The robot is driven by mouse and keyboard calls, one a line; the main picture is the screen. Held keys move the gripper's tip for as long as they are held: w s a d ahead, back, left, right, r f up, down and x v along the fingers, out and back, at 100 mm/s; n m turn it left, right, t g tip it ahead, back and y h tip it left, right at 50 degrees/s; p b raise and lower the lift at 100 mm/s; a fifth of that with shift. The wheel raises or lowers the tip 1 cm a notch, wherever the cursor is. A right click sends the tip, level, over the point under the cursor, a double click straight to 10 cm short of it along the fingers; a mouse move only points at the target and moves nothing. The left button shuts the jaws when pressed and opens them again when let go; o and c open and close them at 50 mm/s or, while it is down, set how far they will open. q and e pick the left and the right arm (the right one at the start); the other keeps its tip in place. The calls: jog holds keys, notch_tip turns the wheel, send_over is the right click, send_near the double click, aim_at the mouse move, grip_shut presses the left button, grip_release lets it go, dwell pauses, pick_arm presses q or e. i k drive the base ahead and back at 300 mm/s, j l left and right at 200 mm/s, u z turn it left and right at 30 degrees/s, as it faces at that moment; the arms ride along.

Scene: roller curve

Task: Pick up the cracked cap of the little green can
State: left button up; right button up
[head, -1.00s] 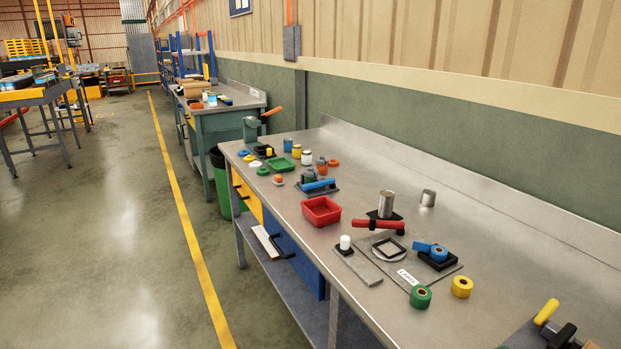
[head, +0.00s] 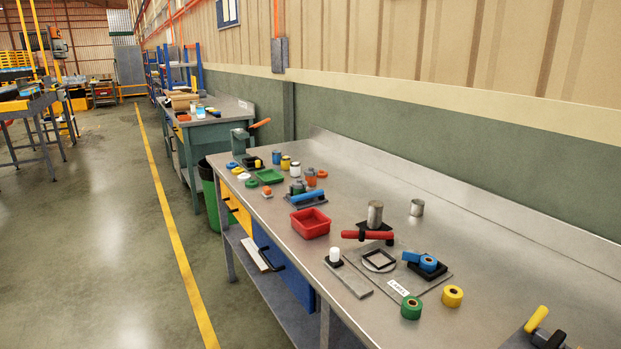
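A group of little cans stands at the far end of the long steel bench: blue (head: 277,157), yellow (head: 285,162), white (head: 295,168) and orange (head: 311,178). A small dark green can (head: 297,188) seems to sit at the blue-handled clamp (head: 308,196), partly hidden by it. Small round caps lie near the bench's left edge, among them a green cap (head: 251,183), a white cap (head: 244,176) and a yellow cap (head: 238,170). Any crack is too small to tell. Neither of my grippers is in view.
A green tray (head: 270,176) and a red tray (head: 310,223) stand on the bench (head: 465,257). A red-handled clamp (head: 368,235), metal cans (head: 375,213), and green (head: 411,307) and yellow (head: 452,296) rolls are nearer.

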aim_at(300, 184)
jog(key=z, duration=0.4)
jog(key=i+j+z, duration=0.4)
jog(key=j+z, duration=0.15)
jog(key=j, duration=0.15)
jog(key=i+j+z, duration=0.25)
jog(key=j, duration=0.15)
jog(key=k, duration=0.1)
